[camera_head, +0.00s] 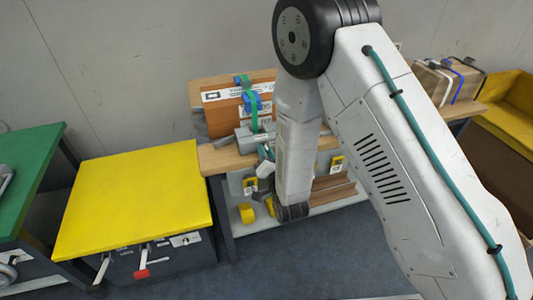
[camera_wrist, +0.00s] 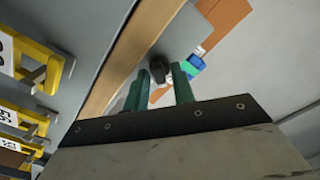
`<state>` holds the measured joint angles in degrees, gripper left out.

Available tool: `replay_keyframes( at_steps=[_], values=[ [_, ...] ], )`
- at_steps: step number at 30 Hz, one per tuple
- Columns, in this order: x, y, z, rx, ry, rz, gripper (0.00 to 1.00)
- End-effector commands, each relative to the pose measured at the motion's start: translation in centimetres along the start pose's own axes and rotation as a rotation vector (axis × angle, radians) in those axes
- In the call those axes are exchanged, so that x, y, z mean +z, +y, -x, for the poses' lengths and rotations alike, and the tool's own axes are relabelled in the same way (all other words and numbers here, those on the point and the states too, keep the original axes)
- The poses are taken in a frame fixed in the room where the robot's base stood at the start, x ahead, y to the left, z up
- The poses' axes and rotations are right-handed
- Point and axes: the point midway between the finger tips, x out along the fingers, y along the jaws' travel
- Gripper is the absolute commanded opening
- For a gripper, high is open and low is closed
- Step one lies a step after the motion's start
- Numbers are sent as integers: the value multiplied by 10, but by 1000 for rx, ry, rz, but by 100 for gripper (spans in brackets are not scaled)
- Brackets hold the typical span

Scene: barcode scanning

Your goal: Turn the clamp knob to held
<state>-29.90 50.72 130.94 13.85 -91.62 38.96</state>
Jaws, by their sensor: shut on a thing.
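The clamp knob (camera_wrist: 160,68) is a small dark knob in the wrist view, between the tips of my gripper's green fingers (camera_wrist: 161,72). My gripper is shut on it. In the head view my arm reaches down in front of the wooden bench, and my gripper (camera_head: 265,152) is partly hidden behind the arm. A grey clamp body (camera_head: 243,138) lies on the bench top beside it. Behind stands a brown box (camera_head: 222,118) with a white printed label and a green and blue strap (camera_head: 245,95). The knob's marking and turn angle cannot be read.
A yellow-topped table (camera_head: 135,200) and a green table (camera_head: 28,170) stand to the left. Yellow labelled parts (camera_head: 250,186) are below the bench edge, and also show in the wrist view (camera_wrist: 35,58). A wooden box with straps (camera_head: 445,80) sits at the right.

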Motion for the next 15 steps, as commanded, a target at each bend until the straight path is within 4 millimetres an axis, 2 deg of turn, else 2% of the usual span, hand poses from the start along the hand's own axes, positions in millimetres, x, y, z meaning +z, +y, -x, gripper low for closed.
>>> replay_keyframes(
  at_steps=[15],
  values=[
    [0, 2, 0, 0, 1, -487, 2]
  ],
)
